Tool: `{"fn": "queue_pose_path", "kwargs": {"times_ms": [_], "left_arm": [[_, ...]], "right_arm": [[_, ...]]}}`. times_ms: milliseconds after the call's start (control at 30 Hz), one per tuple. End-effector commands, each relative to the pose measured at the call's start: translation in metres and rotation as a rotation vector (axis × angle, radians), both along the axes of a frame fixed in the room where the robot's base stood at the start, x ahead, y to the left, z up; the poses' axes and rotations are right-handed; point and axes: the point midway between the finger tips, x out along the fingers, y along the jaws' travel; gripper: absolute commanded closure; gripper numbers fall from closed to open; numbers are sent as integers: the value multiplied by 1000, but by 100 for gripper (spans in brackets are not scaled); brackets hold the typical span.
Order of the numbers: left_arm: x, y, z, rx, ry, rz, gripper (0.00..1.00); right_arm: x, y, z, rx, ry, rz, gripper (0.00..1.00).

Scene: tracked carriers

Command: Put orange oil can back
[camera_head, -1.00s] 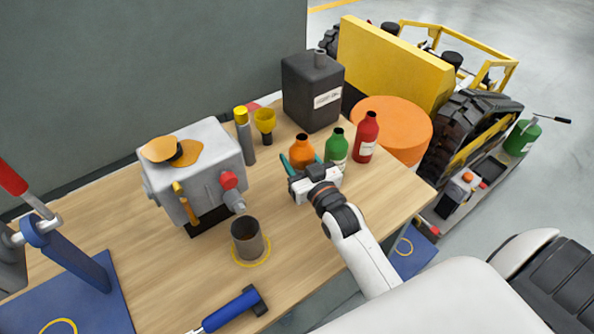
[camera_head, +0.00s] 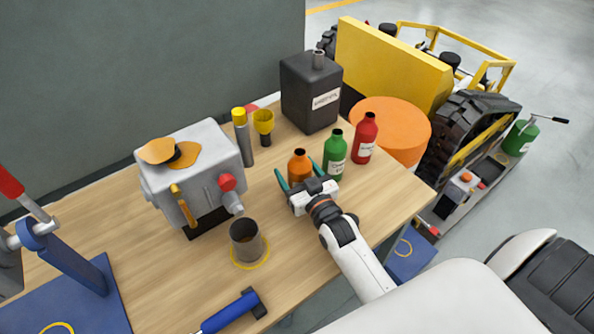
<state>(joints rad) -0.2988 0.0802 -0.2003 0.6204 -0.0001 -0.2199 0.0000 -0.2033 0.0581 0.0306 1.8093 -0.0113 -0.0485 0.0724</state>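The orange oil can (camera_head: 299,168) stands upright on the wooden table, left of a green bottle (camera_head: 335,156) and a red bottle (camera_head: 364,139). My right gripper (camera_head: 298,176) is on the near side of the orange can. Its teal fingers are spread apart, one to the left of the can and one to its right, and the gripper looks open. The gripper body hides the lower part of the can, so I cannot tell whether the fingers touch it. My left gripper is not in view.
A black canister (camera_head: 311,92) stands behind the bottles. A grey machine (camera_head: 197,165), a dark cup (camera_head: 245,244) and a blue-handled tool (camera_head: 231,312) are to the left. The wooden table (camera_head: 385,205) is bare to the right of my gripper.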

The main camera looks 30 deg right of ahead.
Motion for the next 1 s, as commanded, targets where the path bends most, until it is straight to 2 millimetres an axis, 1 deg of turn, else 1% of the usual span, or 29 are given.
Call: {"fn": "queue_pose_path", "kwargs": {"times_ms": [167,233,367,600,700,833,1000], "left_arm": [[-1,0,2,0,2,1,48],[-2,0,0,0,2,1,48],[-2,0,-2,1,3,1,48],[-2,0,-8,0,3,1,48],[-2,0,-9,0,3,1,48],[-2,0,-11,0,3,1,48],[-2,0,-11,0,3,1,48]], "right_arm": [[0,0,4,0,-1,0,27],[-6,0,2,0,2,0,27],[-29,1,1,0,3,0,27],[-82,2,1,0,4,0,27],[-99,2,2,0,3,0,27],[-113,2,3,0,2,-1,27],[-120,2,4,0,0,-1,27]]}}
